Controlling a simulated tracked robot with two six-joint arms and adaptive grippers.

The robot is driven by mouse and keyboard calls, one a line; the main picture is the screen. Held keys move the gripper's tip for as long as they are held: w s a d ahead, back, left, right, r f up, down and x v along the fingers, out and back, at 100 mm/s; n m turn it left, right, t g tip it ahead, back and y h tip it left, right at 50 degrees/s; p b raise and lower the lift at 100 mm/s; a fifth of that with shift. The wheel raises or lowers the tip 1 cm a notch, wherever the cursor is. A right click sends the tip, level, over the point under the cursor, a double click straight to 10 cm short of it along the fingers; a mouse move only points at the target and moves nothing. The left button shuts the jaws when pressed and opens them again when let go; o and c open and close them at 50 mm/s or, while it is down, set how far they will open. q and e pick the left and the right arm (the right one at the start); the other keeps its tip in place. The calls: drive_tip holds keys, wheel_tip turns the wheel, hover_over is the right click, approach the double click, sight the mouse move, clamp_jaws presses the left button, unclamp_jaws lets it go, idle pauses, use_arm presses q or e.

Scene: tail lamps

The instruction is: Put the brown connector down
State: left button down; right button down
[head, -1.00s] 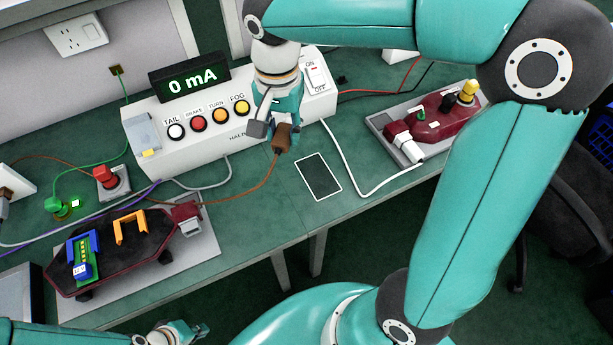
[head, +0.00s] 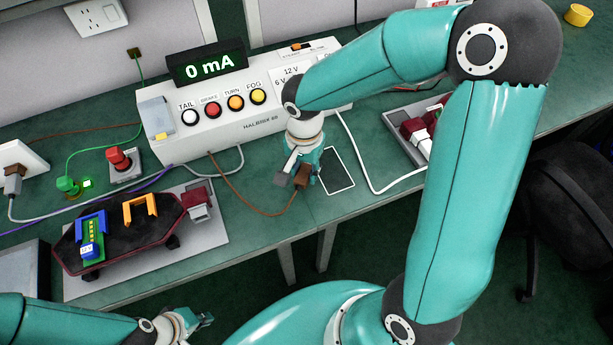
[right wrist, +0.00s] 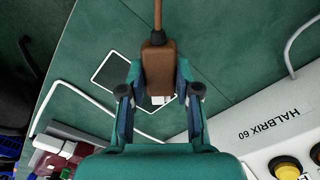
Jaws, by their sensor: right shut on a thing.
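The brown connector (head: 303,176), with its brown cable running to the tester box, is in my right gripper (head: 298,178). In the right wrist view the connector (right wrist: 157,66) sits between the two fingers of that gripper (right wrist: 155,88), shut on it. A dark rectangle with a white outline (head: 338,170) is marked on the bench; in the head view the connector is just left of it. I cannot tell the connector's height over the bench. My left gripper (head: 197,321) is low at the front, away from the connector; its finger opening is unclear.
The white tester box (head: 262,125) stands behind, its display (head: 206,66) reading 0 mA. A dark lamp (head: 125,232) lies on a grey plate at the left, a red lamp (head: 416,130) at the right, partly hidden by my arm. A white cable (head: 362,170) curves beside the outline.

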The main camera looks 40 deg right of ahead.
sight(304, 171)
drive_tip(key=shift+f, duration=1.8)
drive_tip(key=shift+f, duration=0.1)
drive_tip(key=c, duration=1.3)
unclamp_jaws()
drive_tip(key=shift+b, duration=0.35)
drive_tip(key=o, duration=0.5)
drive_tip(key=shift+r, duration=0.35)
wheel_tip(304, 171, up, 12)
drive_tip(key=shift+f+p, duration=0.2)
drive_tip(key=shift+p, duration=0.55)
